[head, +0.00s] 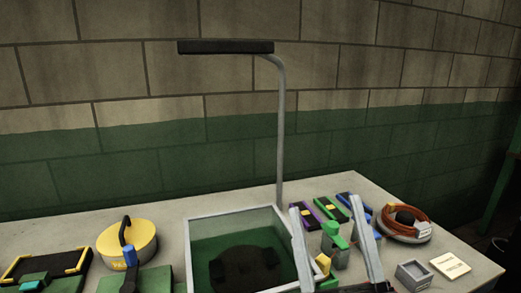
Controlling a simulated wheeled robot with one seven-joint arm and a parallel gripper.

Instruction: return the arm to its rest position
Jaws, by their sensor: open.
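My gripper (325,204) reaches in from the bottom right in the head view. Its two long grey fingers are spread wide apart, and nothing is clamped between them. In the picture a small grey-and-green piece (335,243) shows in the gap between the fingers. I cannot tell how high the fingers are above the bench. The rest of my arm is mostly out of view below the frame.
A grey-rimmed bin (190,250) holds something dark. A lamp post (281,130) rises behind it. On the bench (165,215) are a yellow round container (128,240), coloured strips (328,209), an orange coil (392,222), a grey box (413,274) and a cream block (450,266).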

